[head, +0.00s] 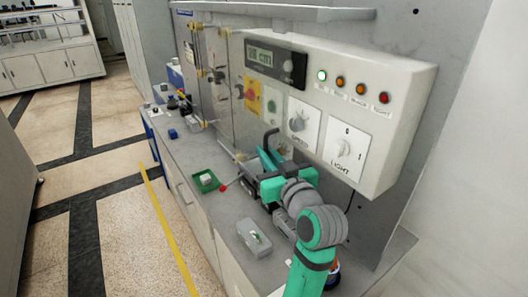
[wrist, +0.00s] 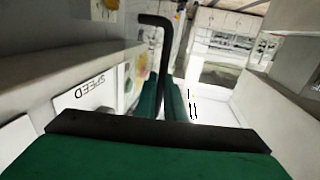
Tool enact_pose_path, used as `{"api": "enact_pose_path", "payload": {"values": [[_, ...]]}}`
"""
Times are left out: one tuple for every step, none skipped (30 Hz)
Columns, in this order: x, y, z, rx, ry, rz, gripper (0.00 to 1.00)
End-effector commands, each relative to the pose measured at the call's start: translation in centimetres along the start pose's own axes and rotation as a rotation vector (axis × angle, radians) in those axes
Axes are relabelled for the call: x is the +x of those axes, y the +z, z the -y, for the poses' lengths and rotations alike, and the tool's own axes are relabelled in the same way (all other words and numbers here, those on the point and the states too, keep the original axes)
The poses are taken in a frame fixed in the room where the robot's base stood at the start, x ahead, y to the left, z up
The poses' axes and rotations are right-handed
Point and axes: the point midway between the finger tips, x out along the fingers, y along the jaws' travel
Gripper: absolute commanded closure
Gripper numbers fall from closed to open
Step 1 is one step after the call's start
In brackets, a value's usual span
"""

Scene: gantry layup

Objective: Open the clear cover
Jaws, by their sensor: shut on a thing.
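The clear cover (head: 224,105) is a see-through upright panel at the front of the cabinet, left of the control box in the head view. Its outline is faint and I cannot tell its exact angle. A black bent handle (head: 271,137) stands at its right; in the wrist view the handle (wrist: 158,22) rises between my green fingers. My gripper (head: 266,158) is shut on this handle, below the control box; its fingers also show in the wrist view (wrist: 162,98). The fingers hide the lower part of the handle.
The control box (head: 345,100) with display, lamps and dials overhangs close above my arm. On the bench lie a green tray (head: 207,188), a red ball-ended lever (head: 223,188) and a grey box (head: 254,238). The floor (head: 100,150) to the left is open.

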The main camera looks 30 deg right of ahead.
Motion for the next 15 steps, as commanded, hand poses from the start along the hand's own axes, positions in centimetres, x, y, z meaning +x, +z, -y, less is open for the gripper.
{"api": "enact_pose_path", "payload": {"values": [[-0.06, 0.15, -0.22, 0.001, 0.005, 0.003, 1.00], [-0.05, 0.15, -0.20, 0.001, 0.004, 0.003, 1.00], [-0.04, 0.14, -0.17, 0.001, 0.003, 0.003, 1.00], [-0.03, 0.14, -0.15, 0.001, 0.003, 0.003, 1.00], [-0.02, 0.14, -0.13, 0.001, 0.003, 0.003, 1.00], [-0.01, 0.14, -0.11, 0.001, 0.002, 0.003, 1.00], [0.00, 0.14, -0.10, 0.002, 0.002, 0.003, 1.00], [0.01, 0.14, -0.09, 0.002, 0.002, 0.002, 1.00], [0.01, 0.14, -0.09, 0.002, 0.002, 0.002, 1.00], [0.01, 0.14, -0.08, 0.002, 0.002, 0.002, 1.00], [0.02, 0.13, -0.08, 0.002, 0.002, 0.002, 0.86], [0.02, 0.13, -0.07, 0.002, 0.002, 0.002, 0.83], [0.02, 0.12, -0.07, 0.002, 0.002, 0.002, 0.83], [0.02, 0.11, -0.06, 0.002, 0.001, 0.002, 0.83], [0.02, 0.10, -0.04, 0.001, 0.001, 0.002, 0.83]]}}
